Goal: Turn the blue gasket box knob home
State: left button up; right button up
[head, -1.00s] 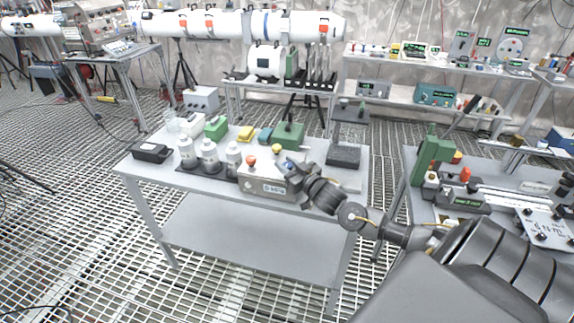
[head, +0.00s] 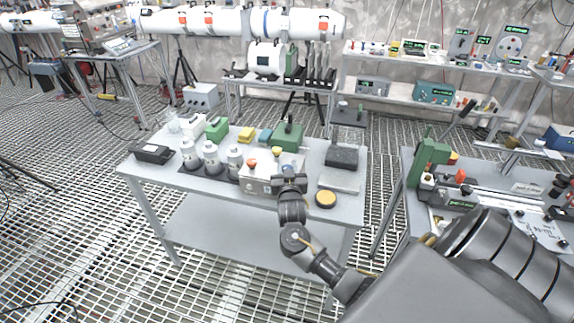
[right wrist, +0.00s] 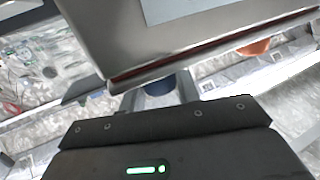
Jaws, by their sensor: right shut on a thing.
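The gasket box (head: 258,186) is a light grey box at the front of the middle table, with an orange-red knob (head: 250,163) and a yellow knob (head: 277,151) on top. The blue knob (head: 289,169) is at its right end, mostly hidden by my right gripper (head: 289,178). In the right wrist view the blue knob (right wrist: 158,86) shows between the two fingers of my right gripper (right wrist: 160,93), which is shut on it. The grey box (right wrist: 180,50) fills the upper part of that view. The knob's turn angle cannot be read. My left gripper is not in view.
White-topped bottles (head: 211,155) stand left of the box, with green blocks (head: 288,136) behind. A yellow disc (head: 326,198) and a dark block (head: 341,156) are to the right. Another bench (head: 408,195) stands at the right; the gap between the tables is clear.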

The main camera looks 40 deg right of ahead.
jog(key=shift+m+g+h, duration=1)
jog(key=shift+h, duration=0.2)
jog(key=o, duration=1)
jog(key=shift+s+a+f, duration=0.1)
jog(key=shift+s+a, duration=0.2)
jog(key=shift+a, duration=0.05)
jog(key=b+v, duration=0.1)
jog(key=v, duration=0.8)
jog(key=shift+s+a, duration=0.25)
jog(key=shift+a, duration=0.05)
